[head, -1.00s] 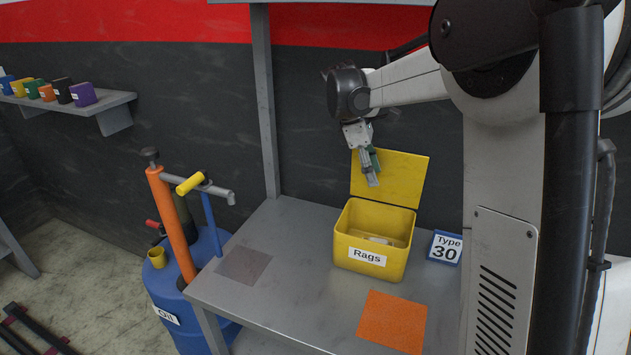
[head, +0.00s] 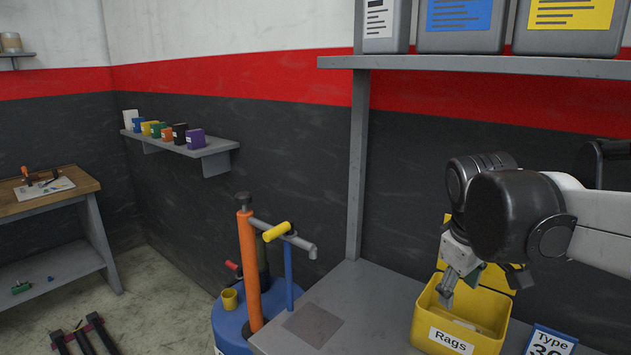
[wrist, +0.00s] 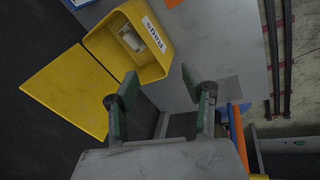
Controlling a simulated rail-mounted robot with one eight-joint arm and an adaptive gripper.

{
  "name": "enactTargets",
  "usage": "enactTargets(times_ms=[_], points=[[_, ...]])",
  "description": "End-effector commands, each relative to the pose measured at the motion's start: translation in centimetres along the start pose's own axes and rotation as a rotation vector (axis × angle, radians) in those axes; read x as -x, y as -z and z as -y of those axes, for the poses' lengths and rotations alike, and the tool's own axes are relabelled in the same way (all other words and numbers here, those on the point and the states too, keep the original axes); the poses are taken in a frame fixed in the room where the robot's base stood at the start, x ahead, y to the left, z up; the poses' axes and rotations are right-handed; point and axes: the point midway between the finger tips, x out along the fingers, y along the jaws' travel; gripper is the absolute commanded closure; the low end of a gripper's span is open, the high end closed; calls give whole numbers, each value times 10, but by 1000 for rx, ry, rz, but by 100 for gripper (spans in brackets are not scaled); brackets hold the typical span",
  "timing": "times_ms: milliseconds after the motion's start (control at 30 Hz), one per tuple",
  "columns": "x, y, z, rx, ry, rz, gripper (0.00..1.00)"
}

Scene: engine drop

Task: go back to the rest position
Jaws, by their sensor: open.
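My gripper (head: 456,283) hangs over the open yellow Rags box (head: 425,312) in the head view, pointing down. In the wrist view my gripper (wrist: 165,100) has its two fingers spread with nothing between them. The yellow box (wrist: 100,45) lies beyond the left finger there, with its lid folded open. A pale item (wrist: 131,39) lies inside the box. In the head view the arm partly hides the lid and the box's back.
The box stands on a grey metal bench (head: 375,290) under a shelf (head: 480,66) with large containers. A blue oil drum (head: 228,325) with an orange pump (head: 249,270) stands left of the bench. A Type 30 sign (head: 549,342) is right of the box.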

Motion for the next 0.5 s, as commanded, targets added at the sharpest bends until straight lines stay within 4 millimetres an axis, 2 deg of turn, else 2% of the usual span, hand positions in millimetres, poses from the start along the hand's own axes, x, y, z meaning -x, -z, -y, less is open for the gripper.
enactTargets(times_ms=[100,500], points=[[-2,-18,26,-93,-3,-72,55],[-20,-69,101,-422,35,-309,55]])
